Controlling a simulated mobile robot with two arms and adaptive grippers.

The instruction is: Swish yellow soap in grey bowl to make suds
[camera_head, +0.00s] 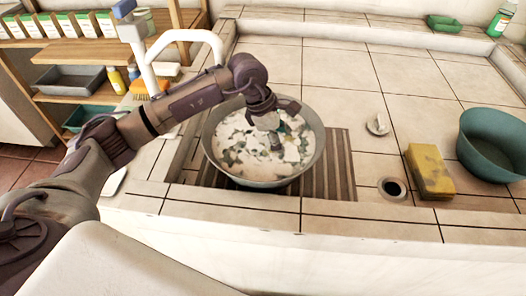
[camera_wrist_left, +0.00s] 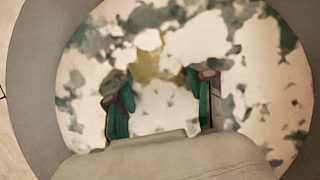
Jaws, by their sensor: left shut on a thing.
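The grey bowl (camera_head: 262,183) stands on a ridged, dark slatted panel in the counter. Its inside is covered with white suds broken by grey-green patches. My left gripper (camera_head: 277,140) reaches down into the bowl from above, near its middle. In the left wrist view, its two teal-padded fingers (camera_wrist_left: 161,95) stand apart among the suds, shut on the soap. A yellowish patch of the yellow soap (camera_wrist_left: 147,66) shows through the foam between and beyond the fingertips; the rest is hidden by suds. My right gripper is not in view.
A yellow sponge-like block (camera_head: 430,171) lies beside a round drain hole (camera_head: 393,188). A teal basin (camera_head: 492,148) stands at the right edge. A small white dish-like piece (camera_head: 377,124) lies right of the bowl. Shelves (camera_head: 80,52) with boxes and bottles are at left. The tiles behind the bowl are clear.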

